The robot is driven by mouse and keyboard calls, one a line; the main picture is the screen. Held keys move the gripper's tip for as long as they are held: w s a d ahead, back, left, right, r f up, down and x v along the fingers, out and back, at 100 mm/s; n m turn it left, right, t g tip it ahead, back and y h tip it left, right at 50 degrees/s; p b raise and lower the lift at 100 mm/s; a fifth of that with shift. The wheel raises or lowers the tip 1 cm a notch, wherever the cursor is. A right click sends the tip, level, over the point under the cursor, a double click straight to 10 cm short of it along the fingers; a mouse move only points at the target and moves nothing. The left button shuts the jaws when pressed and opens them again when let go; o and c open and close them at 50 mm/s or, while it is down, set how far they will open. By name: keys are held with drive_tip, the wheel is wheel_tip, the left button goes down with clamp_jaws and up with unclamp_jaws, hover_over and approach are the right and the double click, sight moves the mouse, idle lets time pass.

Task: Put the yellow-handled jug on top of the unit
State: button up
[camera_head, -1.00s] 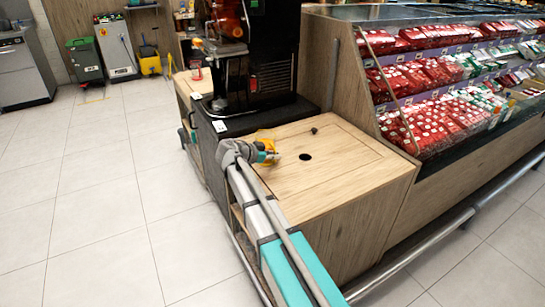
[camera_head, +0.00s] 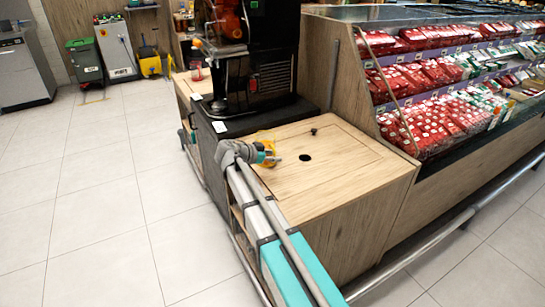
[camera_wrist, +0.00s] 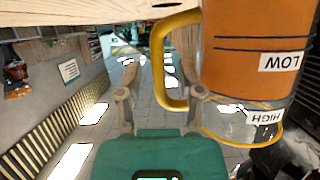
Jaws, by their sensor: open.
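The yellow-handled jug shows large in the wrist view, upside down in the picture, with orange juice inside and LOW and HIGH labels (camera_wrist: 252,85). Its yellow handle (camera_wrist: 161,75) lies between the two spread fingers of my gripper (camera_wrist: 159,68), which is open. I cannot tell whether a finger touches the handle. In the head view my gripper (camera_head: 274,157) is at the left edge of the wooden unit top (camera_head: 335,165), and only a little yellow of the jug shows behind it. The jug's base is cut off in the wrist view.
A black juicer machine (camera_head: 270,70) stands behind the unit top. The top has a dark round hole (camera_head: 305,157) and a small black knob (camera_head: 313,131), and is otherwise clear. A chilled display of red packs (camera_head: 440,120) stands at the right. Tiled floor is free at the left.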

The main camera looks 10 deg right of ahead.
drive_tip(key=p+v, duration=0.4)
drive_tip(key=v, duration=0.8)
drive_tip(key=shift+p, duration=0.3)
